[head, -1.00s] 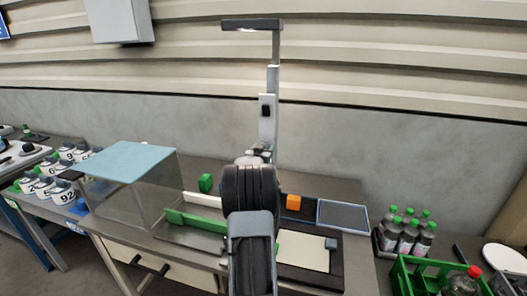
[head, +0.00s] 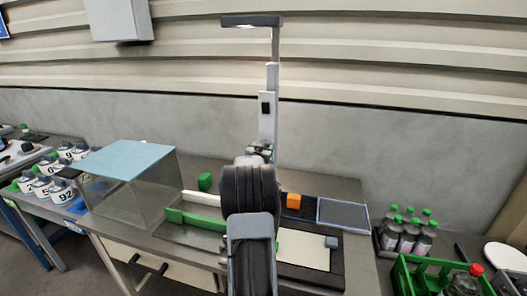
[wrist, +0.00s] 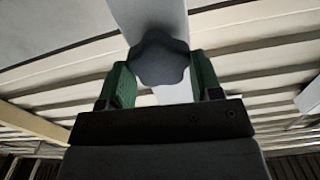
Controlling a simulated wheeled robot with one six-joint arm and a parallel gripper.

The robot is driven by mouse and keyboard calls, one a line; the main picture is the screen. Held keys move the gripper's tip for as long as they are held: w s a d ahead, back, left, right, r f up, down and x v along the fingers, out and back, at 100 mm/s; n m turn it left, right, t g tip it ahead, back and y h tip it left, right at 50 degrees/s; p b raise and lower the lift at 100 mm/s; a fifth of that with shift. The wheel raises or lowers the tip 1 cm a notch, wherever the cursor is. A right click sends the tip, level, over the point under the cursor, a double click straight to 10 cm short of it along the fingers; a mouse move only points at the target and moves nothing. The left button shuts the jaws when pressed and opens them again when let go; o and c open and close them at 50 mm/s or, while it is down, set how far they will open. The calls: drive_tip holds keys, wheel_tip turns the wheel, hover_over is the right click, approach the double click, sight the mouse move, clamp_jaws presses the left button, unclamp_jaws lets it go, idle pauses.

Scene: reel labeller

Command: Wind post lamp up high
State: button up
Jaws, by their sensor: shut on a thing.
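The post lamp (head: 252,21) stands at the back of the bench, its flat head reaching left from the top of a grey telescoping post (head: 268,118). The lamp head is high against the ribbed wall. In the wrist view, a dark lobed knob (wrist: 158,58) sits on the pale post (wrist: 150,14). My gripper (wrist: 162,78) is shut on this knob, one green finger on each side. In the head view my arm hides the knob and most of the gripper, low on the post.
A clear box with a blue lid (head: 128,160) stands on the bench at left. Green-capped bottles (head: 407,235) and a green crate (head: 400,279) are at far right.

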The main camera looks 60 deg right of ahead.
drive_tip(key=shift+s+f+m+b, duration=0.1)
drive_tip(key=shift+m+b, duration=1.75)
drive_tip(key=shift+b, duration=0.25)
drive_tip(key=shift+s+f+m+b, duration=0.1)
drive_tip(key=shift+m+b, duration=1.75)
drive_tip(key=shift+b, duration=0.2)
drive_tip(key=shift+r, duration=0.15)
drive_tip(key=o, duration=0.9)
drive_tip(key=shift+a, duration=0.1)
drive_tip(key=b+v, duration=0.2)
drive_tip(key=v, duration=1.1)
drive_tip(key=shift+a, duration=0.3)
